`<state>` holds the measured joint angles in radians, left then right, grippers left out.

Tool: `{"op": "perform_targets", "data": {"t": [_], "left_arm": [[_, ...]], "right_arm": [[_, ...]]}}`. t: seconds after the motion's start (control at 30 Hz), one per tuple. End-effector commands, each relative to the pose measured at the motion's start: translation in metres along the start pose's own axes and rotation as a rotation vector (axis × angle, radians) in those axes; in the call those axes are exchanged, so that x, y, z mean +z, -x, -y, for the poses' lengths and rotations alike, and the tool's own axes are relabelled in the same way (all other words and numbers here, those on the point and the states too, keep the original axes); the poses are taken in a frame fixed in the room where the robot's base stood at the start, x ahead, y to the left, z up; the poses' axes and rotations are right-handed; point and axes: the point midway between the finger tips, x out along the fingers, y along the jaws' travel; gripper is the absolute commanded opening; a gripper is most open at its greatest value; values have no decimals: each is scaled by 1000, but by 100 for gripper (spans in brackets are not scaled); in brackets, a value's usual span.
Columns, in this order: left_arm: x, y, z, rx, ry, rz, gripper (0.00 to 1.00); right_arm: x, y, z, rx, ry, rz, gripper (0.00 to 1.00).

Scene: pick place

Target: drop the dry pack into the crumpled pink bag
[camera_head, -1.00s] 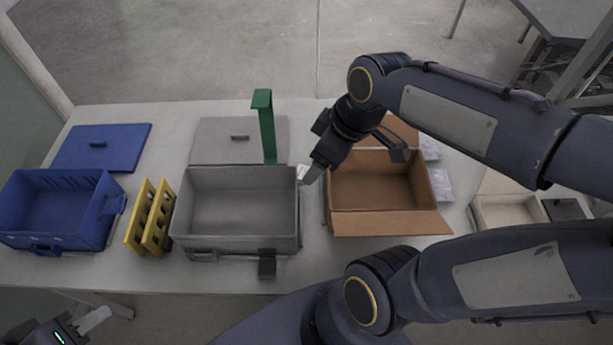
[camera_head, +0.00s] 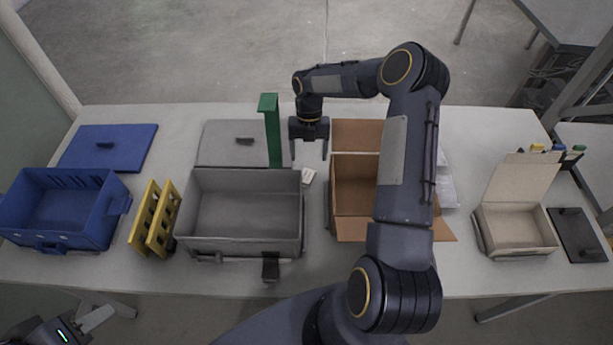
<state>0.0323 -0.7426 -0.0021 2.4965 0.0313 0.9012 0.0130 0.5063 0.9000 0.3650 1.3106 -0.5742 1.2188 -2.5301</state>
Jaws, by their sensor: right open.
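A small white packet (camera_head: 308,175), which looks like the dry pack, lies on the table in the narrow gap between the grey crate and the cardboard box. My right gripper (camera_head: 309,158) is open, its two fingers pointing down just behind the packet in the picture, with nothing visible between them. I see no pink bag. Pale, clear-looking crumpled plastic (camera_head: 446,190) lies right of the cardboard box, partly hidden by my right arm. My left gripper (camera_head: 92,322) is at the bottom left corner, partly cut off, its opening unclear.
The grey crate (camera_head: 243,249) and open cardboard box (camera_head: 349,228) flank the packet. A green upright post (camera_head: 273,135) stands close left of my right gripper. A blue crate (camera_head: 94,235), yellow rack (camera_head: 163,225) and beige box (camera_head: 516,246) stand further out.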

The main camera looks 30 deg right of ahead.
Motion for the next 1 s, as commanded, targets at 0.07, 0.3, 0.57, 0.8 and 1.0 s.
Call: {"op": "perform_targets", "data": {"t": [0.07,0.3,0.57,0.8,1.0], "left_arm": [[-2,3,-1,0,0,0,36],[-8,17,-8,0,0,0,36],[-10,21,-10,0,0,0,36],[-10,20,-9,0,0,0,36],[-10,20,-9,0,0,0,36]], "right_arm": [[-2,-9,0,-1,-1,-4,72],[-7,-38,-6,-1,0,-6,72],[-5,-66,-6,0,-3,0,72],[-5,-66,-6,0,-3,0,66],[-5,-66,-6,0,-3,0,40]]}}
